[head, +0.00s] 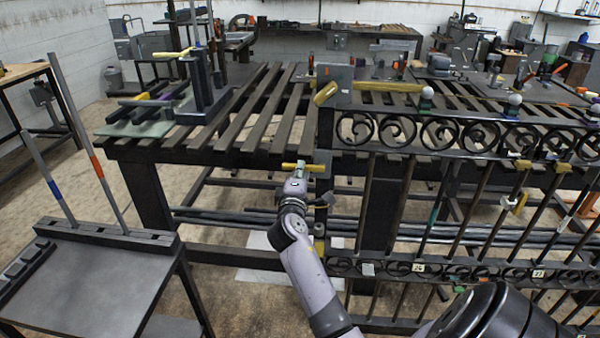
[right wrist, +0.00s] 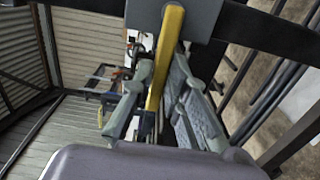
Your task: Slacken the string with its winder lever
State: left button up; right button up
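A short yellow lever (head: 303,167) lies level across the tip of my right gripper (head: 298,172), just left of the scroll gate's end post. In the right wrist view the yellow lever (right wrist: 164,62) runs lengthwise between the two fingers of my right gripper (right wrist: 163,72). The fingers converge closely on both its sides, and the gripper looks shut on it. A grey block (right wrist: 195,15) stands at the lever's far end. The string cannot be made out. My left gripper is not in view.
The scroll gate (head: 470,135) fills the right side with its bars. A slatted bench (head: 245,115) stands behind. A dark side table (head: 90,280) at left holds two upright rods. A fixture (head: 200,90) with another yellow bar stands on the bench. Floor shows between them.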

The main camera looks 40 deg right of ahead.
jog(key=o, duration=0.4)
jog(key=shift+s+a, duration=0.1)
jog(key=v, duration=1.1)
jog(key=shift+s+a, duration=0.25)
jog(key=shift+a, duration=0.1)
